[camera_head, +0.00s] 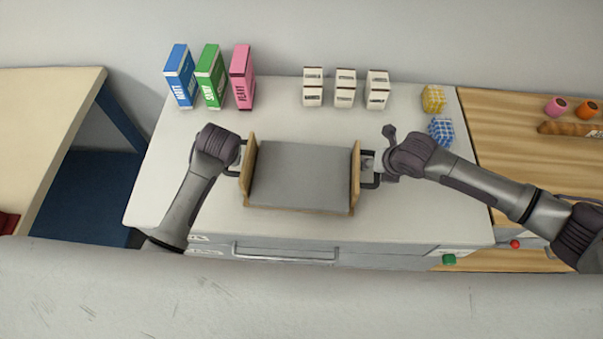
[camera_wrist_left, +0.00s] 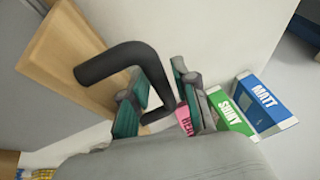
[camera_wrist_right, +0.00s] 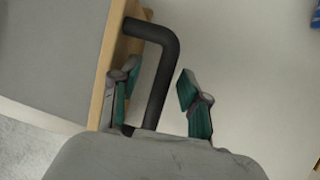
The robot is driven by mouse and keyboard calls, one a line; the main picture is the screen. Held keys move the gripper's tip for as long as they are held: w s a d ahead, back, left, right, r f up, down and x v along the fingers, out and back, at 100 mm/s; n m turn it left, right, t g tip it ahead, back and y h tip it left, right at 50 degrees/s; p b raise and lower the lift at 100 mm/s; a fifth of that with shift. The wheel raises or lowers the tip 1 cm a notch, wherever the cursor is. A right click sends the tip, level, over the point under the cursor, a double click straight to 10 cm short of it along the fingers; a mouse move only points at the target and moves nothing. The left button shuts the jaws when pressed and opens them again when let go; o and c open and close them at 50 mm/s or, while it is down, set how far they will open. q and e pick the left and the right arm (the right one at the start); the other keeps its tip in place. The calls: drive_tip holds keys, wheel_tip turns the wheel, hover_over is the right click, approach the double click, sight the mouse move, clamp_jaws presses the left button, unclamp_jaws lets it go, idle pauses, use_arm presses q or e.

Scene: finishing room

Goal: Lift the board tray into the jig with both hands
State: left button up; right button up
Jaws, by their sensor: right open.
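The board tray (camera_head: 302,177) has a grey flat middle, upright wooden ends and a black handle on each end. It rests on the white worktop. My left gripper (camera_head: 236,160) is at the left handle (camera_wrist_left: 125,58); in the left wrist view its fingers (camera_wrist_left: 160,100) stand apart on either side of the black bar. My right gripper (camera_head: 376,163) is at the right handle (camera_wrist_right: 166,75); its open fingers (camera_wrist_right: 158,100) straddle the bar in the right wrist view. I cannot make out a separate jig.
Blue (camera_head: 181,77), green (camera_head: 210,77) and pink (camera_head: 242,78) boxes stand at the back left of the worktop (camera_head: 300,120). Several small white boxes (camera_head: 345,88) stand at the back. Yellow (camera_head: 433,98) and blue checked (camera_head: 440,131) blocks are at right.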

use_arm(q)
drive_tip(key=c, duration=0.5)
use_arm(e)
drive_tip(key=c, duration=0.5)
use_arm(q)
clamp_jaws()
use_arm(e)
clamp_jaws()
